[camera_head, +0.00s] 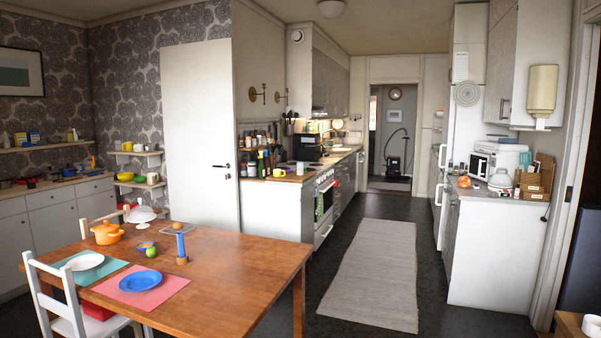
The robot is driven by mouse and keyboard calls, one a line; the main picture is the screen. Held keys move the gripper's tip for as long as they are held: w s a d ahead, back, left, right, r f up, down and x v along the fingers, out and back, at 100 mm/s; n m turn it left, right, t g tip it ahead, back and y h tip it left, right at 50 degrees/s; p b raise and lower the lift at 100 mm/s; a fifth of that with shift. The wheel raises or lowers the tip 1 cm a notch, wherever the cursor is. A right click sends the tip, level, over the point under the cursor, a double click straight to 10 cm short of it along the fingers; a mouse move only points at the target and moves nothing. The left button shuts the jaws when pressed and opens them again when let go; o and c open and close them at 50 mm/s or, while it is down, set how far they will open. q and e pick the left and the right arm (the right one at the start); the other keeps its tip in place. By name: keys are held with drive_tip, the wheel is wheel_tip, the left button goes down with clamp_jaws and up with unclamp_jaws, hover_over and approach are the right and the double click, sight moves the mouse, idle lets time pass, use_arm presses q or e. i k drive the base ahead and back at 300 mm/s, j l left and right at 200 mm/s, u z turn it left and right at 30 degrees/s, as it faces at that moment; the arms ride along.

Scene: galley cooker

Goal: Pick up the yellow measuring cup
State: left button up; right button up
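A small yellow cup (279,172), which looks like the measuring cup, stands on the near end of the counter (297,178) beside the cooker, in the middle of the head view. Another yellow cup (127,146) stands on a small wall shelf to the left of the white door; it is too small to tell its kind. Neither of my grippers is in view.
A wooden table (235,265) with plates, an orange pot (106,233) and a white chair (65,300) fills the front left. Bottles (262,163) stand close to the left of the counter cup. The grey rug (374,270) and floor right of the table are clear.

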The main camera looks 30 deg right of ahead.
sight(277, 173)
drive_tip(key=i+l+z, duration=0.3)
drive_tip(key=i+l, duration=0.15)
drive_tip(key=i+l+z, duration=0.25)
drive_tip(key=i+l, duration=0.2)
drive_tip(key=i+l+z, duration=0.3)
drive_tip(key=i, duration=0.3)
drive_tip(key=i+l+z, duration=0.3)
drive_tip(key=i, duration=0.2)
drive_tip(key=i+z, duration=0.3)
drive_tip(key=i, duration=1.1)
drive_tip(key=i+u, duration=0.15)
drive_tip(key=i, duration=0.65)
drive_tip(key=i+l, duration=0.15)
drive_tip(key=i, duration=0.7)
drive_tip(key=i+j+u, duration=0.2)
drive_tip(key=i+u, duration=0.3)
drive_tip(key=i, duration=0.15)
drive_tip(key=i+l+u, duration=0.1)
drive_tip(key=i+u, duration=0.4)
drive_tip(key=i, duration=0.2)
